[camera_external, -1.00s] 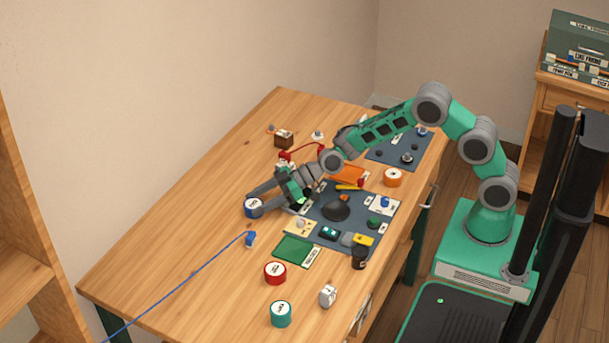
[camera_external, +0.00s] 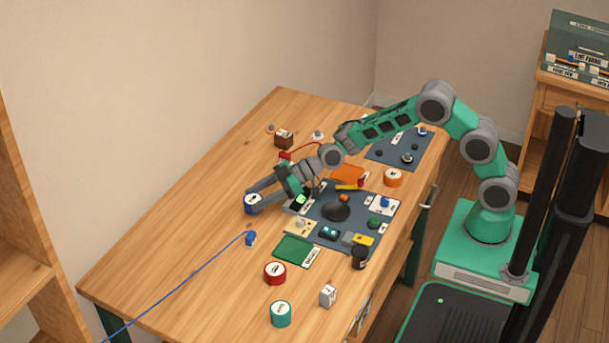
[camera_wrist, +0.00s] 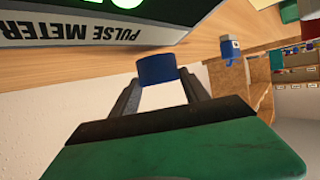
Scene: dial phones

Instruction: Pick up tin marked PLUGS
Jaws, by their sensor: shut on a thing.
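A blue round tin (camera_external: 253,203) with a white label on its lid is at the left of the workbench. Its lettering is too small to read in the outside view. My gripper (camera_external: 256,199) is shut on this tin, one finger on each side. In the wrist view the blue tin (camera_wrist: 157,69) sits between the fingertips, and its lid label is hidden. The tin appears at or just above the bench top; the exact gap cannot be told.
A red tin (camera_external: 275,273), a teal tin (camera_external: 280,314) and an orange tin (camera_external: 392,178) stand apart. A blue plug (camera_external: 250,239) with a cord lies near the held tin. A PULSE METER label (camera_wrist: 122,30) is close by. The bench's left side is mostly clear.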

